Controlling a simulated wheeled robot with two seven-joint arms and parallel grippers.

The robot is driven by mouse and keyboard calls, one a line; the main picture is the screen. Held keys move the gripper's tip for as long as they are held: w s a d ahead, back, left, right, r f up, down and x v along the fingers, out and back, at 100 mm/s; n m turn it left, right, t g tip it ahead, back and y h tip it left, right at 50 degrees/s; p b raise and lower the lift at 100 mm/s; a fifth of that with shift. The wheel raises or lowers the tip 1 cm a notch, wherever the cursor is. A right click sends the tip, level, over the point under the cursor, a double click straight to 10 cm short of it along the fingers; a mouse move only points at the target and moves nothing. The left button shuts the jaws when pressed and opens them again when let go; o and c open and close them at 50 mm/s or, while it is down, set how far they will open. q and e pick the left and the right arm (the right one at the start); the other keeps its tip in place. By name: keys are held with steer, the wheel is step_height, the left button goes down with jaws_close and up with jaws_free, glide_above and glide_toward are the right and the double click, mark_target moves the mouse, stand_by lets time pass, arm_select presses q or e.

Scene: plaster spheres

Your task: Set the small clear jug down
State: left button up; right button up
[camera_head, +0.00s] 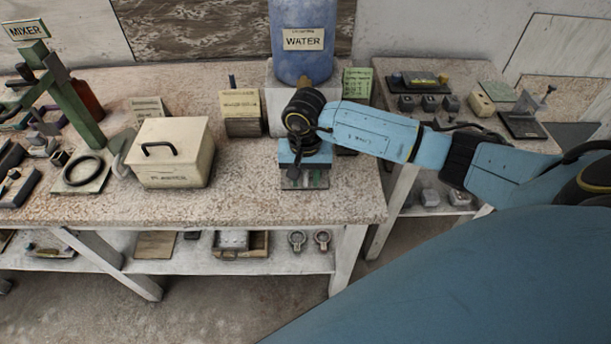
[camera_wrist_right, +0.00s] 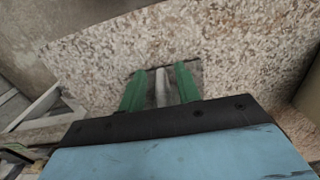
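My right gripper (camera_head: 305,180) points down over the front right part of the stone-topped table (camera_head: 240,202), under its blue wrist. In the right wrist view its two green fingers (camera_wrist_right: 161,85) stand apart. A narrow pale upright shape (camera_wrist_right: 161,92) shows between them, with thin gaps that look see-through or empty. It may be part of the small clear jug, but its outline is not clear. A dark grey flat patch lies on the table just beyond the fingertips. I cannot tell whether the fingers touch the pale shape. My left gripper is not in view.
A cream lidded box (camera_head: 172,155) stands left of the gripper. A blue water container (camera_head: 303,55) on a pale block and a labelled holder (camera_head: 241,115) are behind it. The green mixer stand (camera_head: 72,100) is at far left. Bare tabletop lies between box and gripper.

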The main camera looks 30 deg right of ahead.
step_height(320, 180, up, 12)
steer(key=shift+r, duration=0.15)
stand_by(0.5)
